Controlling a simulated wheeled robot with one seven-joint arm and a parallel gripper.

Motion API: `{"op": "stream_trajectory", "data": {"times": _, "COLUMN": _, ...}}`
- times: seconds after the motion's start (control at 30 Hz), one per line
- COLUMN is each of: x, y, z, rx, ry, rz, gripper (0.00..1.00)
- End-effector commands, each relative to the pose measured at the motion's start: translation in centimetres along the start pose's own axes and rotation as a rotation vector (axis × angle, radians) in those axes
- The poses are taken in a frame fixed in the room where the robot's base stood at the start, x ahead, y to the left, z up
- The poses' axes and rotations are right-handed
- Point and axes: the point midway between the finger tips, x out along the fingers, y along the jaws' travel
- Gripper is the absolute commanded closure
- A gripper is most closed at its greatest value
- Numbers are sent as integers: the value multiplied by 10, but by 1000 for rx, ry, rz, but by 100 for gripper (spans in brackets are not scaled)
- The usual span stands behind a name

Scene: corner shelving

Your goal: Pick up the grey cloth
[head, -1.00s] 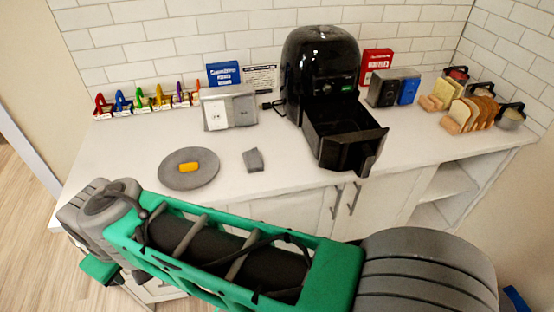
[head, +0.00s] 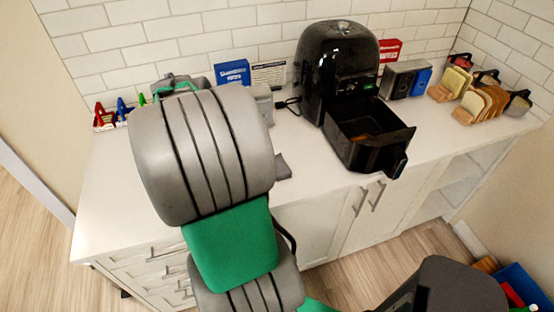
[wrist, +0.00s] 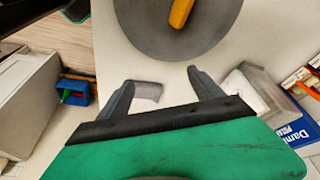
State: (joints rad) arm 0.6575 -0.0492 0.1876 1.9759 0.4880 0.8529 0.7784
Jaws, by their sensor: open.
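The small grey cloth (head: 282,167) lies on the white counter, mostly hidden behind my arm in the head view. In the wrist view the cloth (wrist: 147,91) shows as a pale grey patch between the two fingers, nearer the left one. My gripper (wrist: 160,77) is open with nothing held. Its fingers point over the counter towards a round grey plate (wrist: 150,35). I cannot tell how high the fingers are above the cloth. The gripper is hidden behind my arm in the head view.
An orange-yellow item (wrist: 180,12) lies on the plate. A black air fryer (head: 338,75) stands on the right with its drawer (head: 365,150) pulled out. A grey-white box (wrist: 248,95) is right of the fingers. Bread slices in wooden racks (head: 480,105) stand far right.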

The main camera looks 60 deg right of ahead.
Motion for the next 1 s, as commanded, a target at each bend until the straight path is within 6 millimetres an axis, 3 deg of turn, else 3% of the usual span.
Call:
{"op": "stream_trajectory", "data": {"times": 0.03, "x": 15, "y": 16, "z": -32, "rx": 163, "ry": 15, "rz": 61, "gripper": 19}}
{"op": "stream_trajectory", "data": {"times": 0.1, "x": 32, "y": 33, "z": -60, "rx": 329, "ry": 39, "rz": 115, "gripper": 14}}
{"op": "stream_trajectory", "data": {"times": 0.2, "x": 46, "y": 46, "z": -75, "rx": 428, "ry": 54, "rz": 147, "gripper": 6}}
{"op": "stream_trajectory", "data": {"times": 0.3, "x": 60, "y": 49, "z": -76, "rx": 433, "ry": 56, "rz": 149, "gripper": 0}}
{"op": "stream_trajectory", "data": {"times": 0.63, "x": 111, "y": 59, "z": -78, "rx": 428, "ry": 54, "rz": 147, "gripper": 0}}
{"op": "stream_trajectory", "data": {"times": 0.9, "x": 118, "y": 59, "z": -77, "rx": 426, "ry": 55, "rz": 142, "gripper": 0}}
{"op": "stream_trajectory", "data": {"times": 1.0, "x": 118, "y": 59, "z": -77, "rx": 426, "ry": 55, "rz": 142, "gripper": 8}}
